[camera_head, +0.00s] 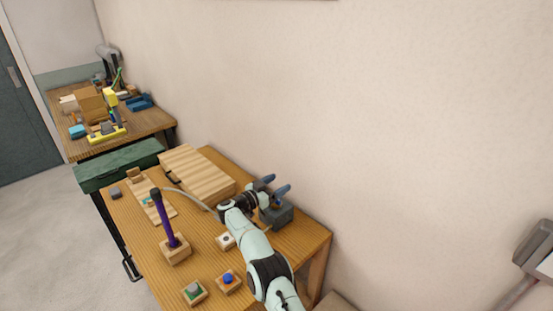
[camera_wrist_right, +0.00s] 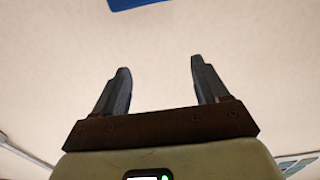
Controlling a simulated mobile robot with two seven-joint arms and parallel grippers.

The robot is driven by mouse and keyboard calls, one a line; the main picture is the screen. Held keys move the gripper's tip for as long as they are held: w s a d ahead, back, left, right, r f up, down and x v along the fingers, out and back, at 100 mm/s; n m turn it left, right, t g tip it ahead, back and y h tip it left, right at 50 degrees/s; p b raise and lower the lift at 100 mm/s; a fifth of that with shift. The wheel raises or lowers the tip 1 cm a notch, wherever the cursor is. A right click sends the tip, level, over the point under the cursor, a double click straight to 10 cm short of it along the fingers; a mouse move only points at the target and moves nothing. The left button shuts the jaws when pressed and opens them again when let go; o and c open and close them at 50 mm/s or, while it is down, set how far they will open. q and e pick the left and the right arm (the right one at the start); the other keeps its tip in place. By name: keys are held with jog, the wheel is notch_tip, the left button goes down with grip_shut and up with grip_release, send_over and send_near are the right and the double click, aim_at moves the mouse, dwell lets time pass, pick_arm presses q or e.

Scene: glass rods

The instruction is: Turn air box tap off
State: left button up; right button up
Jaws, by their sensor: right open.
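A small dark grey box (camera_head: 279,215), which looks like the air box, stands at the right rear edge of the near table by the wall. My right arm crosses the table's right side, and its wrist hides part of the box. My right gripper (camera_head: 277,183) is at the box's upper left side, its two grey-blue fingers apart and pointing up and right. In the right wrist view, the gripper (camera_wrist_right: 160,68) is open with nothing between its fingers. I cannot make out a tap; it may be hidden by the gripper. My left gripper is not in view.
On the near table (camera_head: 205,250) are a pale wooden case (camera_head: 198,172), a purple rod (camera_head: 165,220) in a wooden block, a blue-button block (camera_head: 228,280) and a green-topped block (camera_head: 194,291). A pale hose runs toward my wrist. The wall is close behind.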

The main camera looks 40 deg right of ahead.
notch_tip(320, 180, up, 13)
dwell(0.3)
dwell(0.5)
